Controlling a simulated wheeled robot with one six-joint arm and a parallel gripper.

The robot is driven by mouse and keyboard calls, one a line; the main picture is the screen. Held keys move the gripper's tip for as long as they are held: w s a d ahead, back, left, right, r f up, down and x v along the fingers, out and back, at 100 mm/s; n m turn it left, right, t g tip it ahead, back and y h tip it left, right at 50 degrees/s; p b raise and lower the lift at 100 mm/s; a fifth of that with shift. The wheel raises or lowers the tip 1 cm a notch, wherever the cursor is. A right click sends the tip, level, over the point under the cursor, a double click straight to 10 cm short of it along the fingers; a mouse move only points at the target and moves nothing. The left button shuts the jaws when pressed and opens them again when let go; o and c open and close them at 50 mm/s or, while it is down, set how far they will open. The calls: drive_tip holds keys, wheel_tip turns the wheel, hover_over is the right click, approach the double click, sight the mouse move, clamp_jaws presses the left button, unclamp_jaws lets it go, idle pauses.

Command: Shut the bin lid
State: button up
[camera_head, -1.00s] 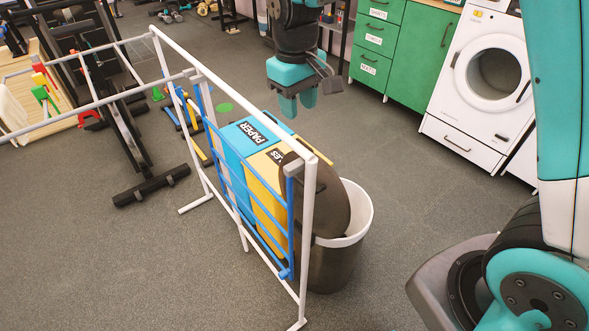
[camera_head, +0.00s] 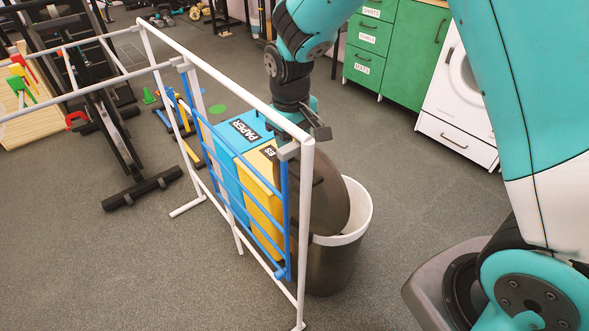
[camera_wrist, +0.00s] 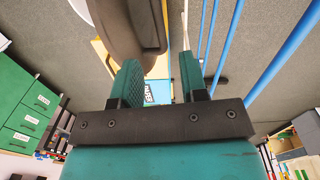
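The dark grey bin (camera_head: 330,268) has a white rim (camera_head: 364,208) and stands at the right end of the rack. Its dark brown-grey lid (camera_head: 328,195) is open and stands steeply upright at the bin's left side. In the wrist view the lid (camera_wrist: 122,25) is at the top, beyond the left finger. My gripper (camera_wrist: 160,80) is open, with a clear gap between its two teal fingers. It is pointed downward behind the lid, near the lid's upper edge. In the head view its fingertips are hidden by the lid and rack. I cannot tell whether a finger touches the lid.
A white-framed rack (camera_head: 215,77) with blue rails stands close to the lid's left side. A blue paper bin (camera_head: 232,134) and a yellow bin (camera_head: 262,164) stand beside the lid. Green cabinets (camera_head: 379,46) and a white washing machine (camera_head: 457,115) are behind.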

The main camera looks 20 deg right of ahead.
sight(295, 172)
drive_tip(key=f, duration=0.8)
drive_tip(key=shift+w+d+f, duration=0.1)
drive_tip(key=shift+d+f, duration=0.1)
drive_tip(key=shift+f, duration=0.1)
clamp_jaws()
